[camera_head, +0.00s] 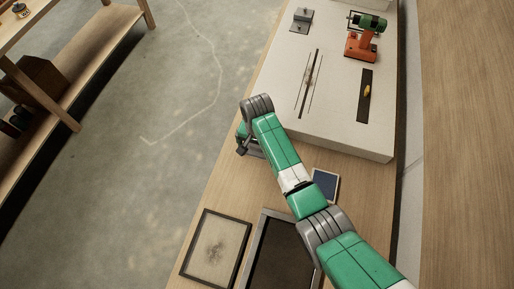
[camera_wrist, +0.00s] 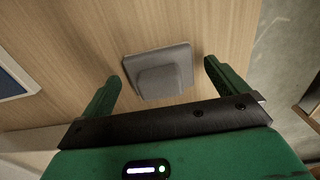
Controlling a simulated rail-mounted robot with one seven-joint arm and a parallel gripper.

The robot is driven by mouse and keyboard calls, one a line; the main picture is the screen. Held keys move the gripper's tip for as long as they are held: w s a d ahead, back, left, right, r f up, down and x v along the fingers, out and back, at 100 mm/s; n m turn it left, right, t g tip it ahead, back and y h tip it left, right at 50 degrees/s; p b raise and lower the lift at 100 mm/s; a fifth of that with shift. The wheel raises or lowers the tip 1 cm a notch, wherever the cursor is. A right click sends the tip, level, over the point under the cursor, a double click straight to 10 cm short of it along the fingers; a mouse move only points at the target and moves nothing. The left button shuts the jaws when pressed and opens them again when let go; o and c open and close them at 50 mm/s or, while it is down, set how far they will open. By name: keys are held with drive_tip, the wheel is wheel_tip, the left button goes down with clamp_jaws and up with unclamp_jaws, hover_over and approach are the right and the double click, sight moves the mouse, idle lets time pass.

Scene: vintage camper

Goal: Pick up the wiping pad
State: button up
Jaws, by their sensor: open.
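The wiping pad, which I take to be the grey flat square with a raised block on top (camera_wrist: 160,72), lies on the wooden bench top in the wrist view. My gripper (camera_wrist: 161,75) is open, with one green finger at the pad's left and one at its right. Both fingers look apart from the pad; the height gap is hard to tell. In the head view my gripper (camera_head: 246,146) is over the bench near its left edge, in front of the white block. My own arm hides most of the pad there.
A raised white block (camera_head: 335,100) stands beyond my gripper, bearing a grey bracket (camera_head: 301,20) and an orange-and-green device (camera_head: 367,38). A smudged framed panel (camera_head: 215,248), a dark tray (camera_head: 262,212) and a small blue panel (camera_head: 325,184) are nearer. Open floor lies left.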

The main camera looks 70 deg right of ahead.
drive_tip(key=shift+f, duration=0.1)
drive_tip(key=c, duration=1.1)
drive_tip(key=shift+r, duration=0.7)
wheel_tip(320, 180, up, 2)
drive_tip(key=shift+d+r+p, duration=0.1)
drive_tip(key=shift+r+p, duration=0.15)
drive_tip(key=shift+p, duration=0.05)
drive_tip(key=s+a, duration=0.1)
drive_tip(key=a, duration=0.4)
drive_tip(key=s+a+p, duration=0.1)
drive_tip(key=s+a, duration=0.1)
drive_tip(key=a, duration=0.3)
drive_tip(key=s+a+r, duration=0.1)
drive_tip(key=s+a, duration=0.1)
drive_tip(key=a, duration=0.3)
drive_tip(key=shift+a+r+p, duration=0.1)
drive_tip(key=shift+a+p, duration=0.05)
drive_tip(key=shift+p, duration=0.15)
